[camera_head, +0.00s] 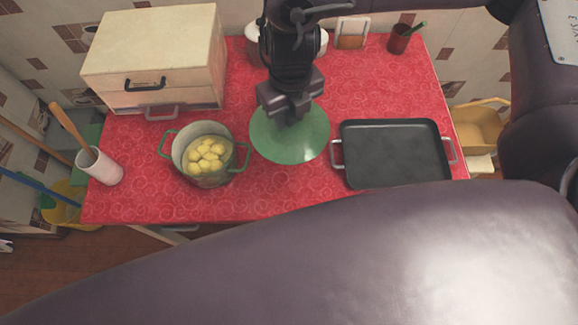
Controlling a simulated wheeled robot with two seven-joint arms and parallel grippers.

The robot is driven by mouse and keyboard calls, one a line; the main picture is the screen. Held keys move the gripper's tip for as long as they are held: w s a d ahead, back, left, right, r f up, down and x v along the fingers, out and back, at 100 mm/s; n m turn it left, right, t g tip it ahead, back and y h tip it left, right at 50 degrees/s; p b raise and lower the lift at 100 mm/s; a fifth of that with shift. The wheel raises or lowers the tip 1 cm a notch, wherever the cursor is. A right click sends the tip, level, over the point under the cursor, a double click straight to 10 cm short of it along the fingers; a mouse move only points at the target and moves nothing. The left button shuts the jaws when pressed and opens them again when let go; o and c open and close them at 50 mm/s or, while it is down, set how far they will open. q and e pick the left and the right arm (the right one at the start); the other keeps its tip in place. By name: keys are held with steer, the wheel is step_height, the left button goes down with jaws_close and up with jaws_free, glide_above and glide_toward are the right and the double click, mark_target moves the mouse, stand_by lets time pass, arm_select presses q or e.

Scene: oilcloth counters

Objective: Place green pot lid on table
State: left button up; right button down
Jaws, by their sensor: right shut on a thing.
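The green pot lid (290,145) is round and flat-looking, in the middle of the red counter between the pot and a black tray. My right gripper (291,117) comes down from the top over the lid and is shut on it, covering its knob and far edge. I cannot tell whether the lid touches the cloth. The pot (216,180) stands uncovered to the left, with green handles and yellow potato-like pieces inside. The table (262,206) is covered in red patterned oilcloth. My left gripper is not in view.
A black tray (393,151) with side handles lies right of the lid. A cream box (150,57) with drawers stands at the back left. A white holder (101,167) with a wooden utensil is at the left edge. A brown cup (399,39) stands back right. Cloth in front of the lid is clear.

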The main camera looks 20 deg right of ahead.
steer(key=shift+a+f+n, duration=0.1)
steer(key=shift+f+n, duration=0.1)
steer(key=shift+n, duration=0.2)
steer(key=shift+f+b, duration=1.9)
steer(key=shift+f, duration=7.95)
steer(key=shift+f, duration=0.15)
steer(key=c, duration=1.1)
jaws_free()
